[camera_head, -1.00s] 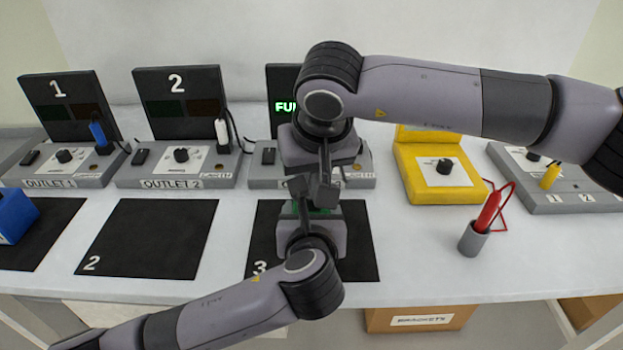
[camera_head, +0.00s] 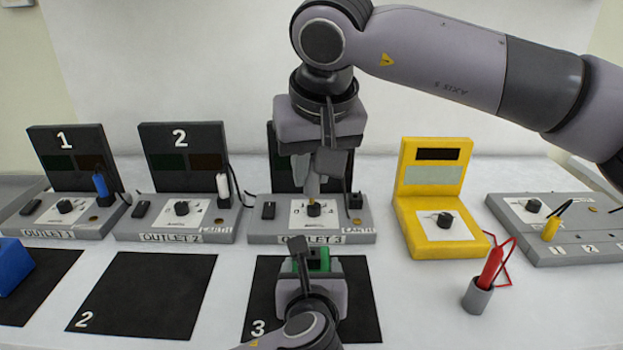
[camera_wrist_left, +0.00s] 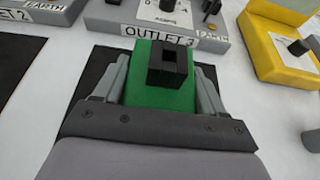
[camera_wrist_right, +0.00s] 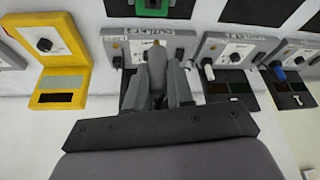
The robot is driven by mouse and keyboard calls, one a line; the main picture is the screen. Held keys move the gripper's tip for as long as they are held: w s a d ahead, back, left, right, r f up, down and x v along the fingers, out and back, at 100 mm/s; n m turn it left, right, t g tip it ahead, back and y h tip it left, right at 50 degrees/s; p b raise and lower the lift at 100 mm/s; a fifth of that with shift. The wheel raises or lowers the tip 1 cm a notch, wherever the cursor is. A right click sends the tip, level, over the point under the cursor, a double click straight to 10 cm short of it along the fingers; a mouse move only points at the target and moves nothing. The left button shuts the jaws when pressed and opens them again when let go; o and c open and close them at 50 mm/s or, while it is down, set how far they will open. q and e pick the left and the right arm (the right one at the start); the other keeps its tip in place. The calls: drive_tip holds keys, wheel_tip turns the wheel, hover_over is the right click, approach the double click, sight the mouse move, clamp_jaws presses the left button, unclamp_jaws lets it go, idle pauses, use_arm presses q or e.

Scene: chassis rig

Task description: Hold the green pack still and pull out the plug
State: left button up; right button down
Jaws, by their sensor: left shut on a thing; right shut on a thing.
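The green pack (camera_head: 319,258) sits on the black mat marked 3 (camera_head: 262,300), in front of outlet 3. It has a black socket block on top, clear in the left wrist view (camera_wrist_left: 168,66). My left gripper (camera_head: 312,280) is shut on the pack, one finger along each side. My right gripper (camera_head: 318,165) is raised behind and above the pack, in front of outlet 3's panel. It is shut on the grey plug (camera_wrist_right: 157,66), whose brass-coloured tip shows below the fingers. The plug is clear of the pack.
Outlet 3 (camera_head: 265,238) stands behind the pack, its panel partly hidden by my right gripper. Outlets 1 (camera_head: 65,232) and 2 (camera_head: 175,232) are to the left. A yellow meter (camera_head: 470,245) and a grey cup (camera_head: 476,297) with a red probe are to the right. Mat 2 (camera_head: 140,290) is bare.

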sight(312, 158)
use_arm(q)
drive_tip(key=shift+f, duration=0.4)
use_arm(e)
drive_tip(key=shift+r, duration=1.85)
